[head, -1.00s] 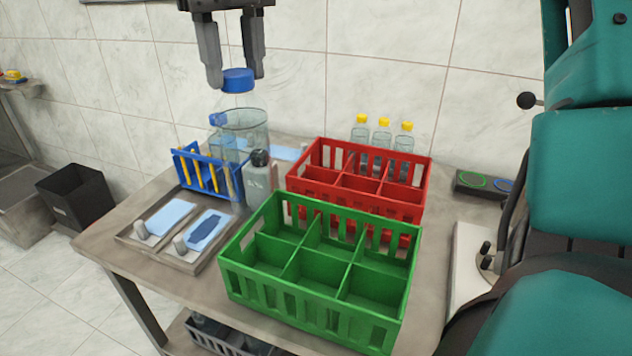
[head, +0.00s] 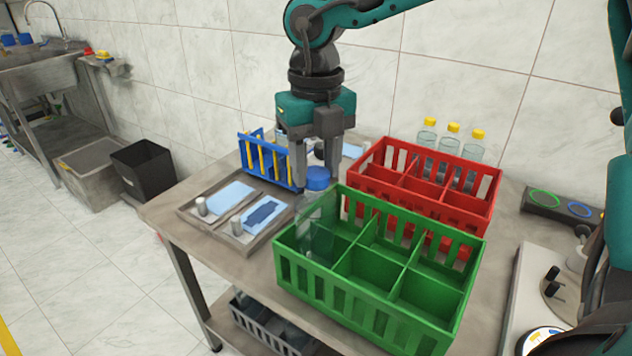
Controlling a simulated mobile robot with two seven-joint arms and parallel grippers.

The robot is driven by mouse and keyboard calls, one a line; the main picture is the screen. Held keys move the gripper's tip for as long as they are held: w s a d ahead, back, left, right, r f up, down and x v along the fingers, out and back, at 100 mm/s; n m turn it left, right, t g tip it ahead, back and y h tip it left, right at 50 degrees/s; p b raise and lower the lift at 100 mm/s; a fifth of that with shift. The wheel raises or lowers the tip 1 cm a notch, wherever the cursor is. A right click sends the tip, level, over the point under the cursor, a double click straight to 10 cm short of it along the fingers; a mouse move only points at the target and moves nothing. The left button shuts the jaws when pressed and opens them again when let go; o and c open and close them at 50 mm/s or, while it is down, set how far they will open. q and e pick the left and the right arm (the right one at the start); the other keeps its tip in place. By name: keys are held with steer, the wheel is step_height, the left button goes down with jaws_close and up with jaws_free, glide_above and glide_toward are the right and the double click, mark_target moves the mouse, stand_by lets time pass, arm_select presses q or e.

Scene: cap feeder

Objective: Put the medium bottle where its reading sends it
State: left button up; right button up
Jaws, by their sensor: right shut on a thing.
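My right gripper (head: 318,180) points down and is shut on a clear bottle (head: 317,212) at its blue cap (head: 317,177). The bottle hangs upright at the back left corner of the green crate (head: 384,325). Its see-through body overlaps the crate's left wall in the picture, so I cannot tell whether its base is inside a compartment or beside it. The green crate's visible compartments look empty. The red crate (head: 425,196) stands behind it, with several yellow-capped bottles (head: 452,138) at its back. My left gripper is not in view.
A blue rack (head: 266,160) and a tray with light blue pads (head: 232,194) lie left of the green crate. A dark-capped bottle is mostly hidden behind my gripper. A panel with green and blue rings (head: 562,204) is at the right. Black and grey bins stand on the floor left.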

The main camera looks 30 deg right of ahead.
steer(key=shift+f, duration=1.75)
steer(key=shift+f+b, duration=0.2)
steer(key=shift+b, duration=0.15)
steer(key=o, duration=1)
steer(key=shift+r, duration=0.1)
step_height(320, 180, up, 12)
steer(key=p, duration=0.1)
